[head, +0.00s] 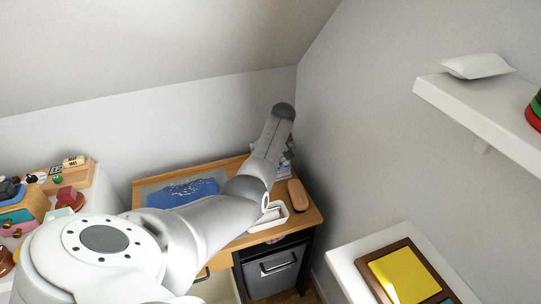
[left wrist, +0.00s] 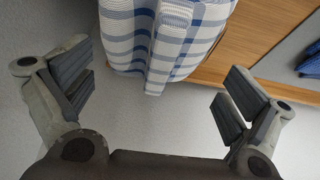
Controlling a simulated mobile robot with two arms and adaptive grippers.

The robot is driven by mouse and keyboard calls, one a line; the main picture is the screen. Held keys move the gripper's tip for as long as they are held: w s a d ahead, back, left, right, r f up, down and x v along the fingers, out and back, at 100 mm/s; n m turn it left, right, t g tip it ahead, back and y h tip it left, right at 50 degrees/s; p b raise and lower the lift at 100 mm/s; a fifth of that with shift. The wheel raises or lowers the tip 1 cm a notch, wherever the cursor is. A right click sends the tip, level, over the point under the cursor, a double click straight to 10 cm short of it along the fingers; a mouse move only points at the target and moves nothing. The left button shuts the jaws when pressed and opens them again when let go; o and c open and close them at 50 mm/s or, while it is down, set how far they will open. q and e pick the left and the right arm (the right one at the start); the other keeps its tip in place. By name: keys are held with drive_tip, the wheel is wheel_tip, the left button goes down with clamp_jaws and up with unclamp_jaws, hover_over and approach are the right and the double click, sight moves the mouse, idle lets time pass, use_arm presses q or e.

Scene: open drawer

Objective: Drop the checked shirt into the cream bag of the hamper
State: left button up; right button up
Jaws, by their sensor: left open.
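The checked shirt (left wrist: 168,35), white with blue stripes and folded, lies at the top middle of the left wrist view, beside a wooden surface. My left gripper (left wrist: 158,92) is open, with its fingers spread on either side of the shirt's lower end; I cannot tell whether they touch it. In the head view my left gripper (head: 288,150) is at the back right of the wooden desk, mostly hidden behind my arm. The shirt is largely hidden there too. I cannot make out the hamper or its cream bag. My right gripper is not in view.
The desk (head: 229,169) holds a blue cloth (head: 183,192), a white tray (head: 277,221) and a brown oblong object (head: 298,195). A grey bin (head: 272,273) sits under it. Walls rise close behind and right. A white shelf (head: 480,105) juts from the right wall.

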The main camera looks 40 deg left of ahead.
use_arm(q)
drive_tip(key=shift+b+x, duration=0.35)
drive_tip(key=shift+x, duration=0.75)
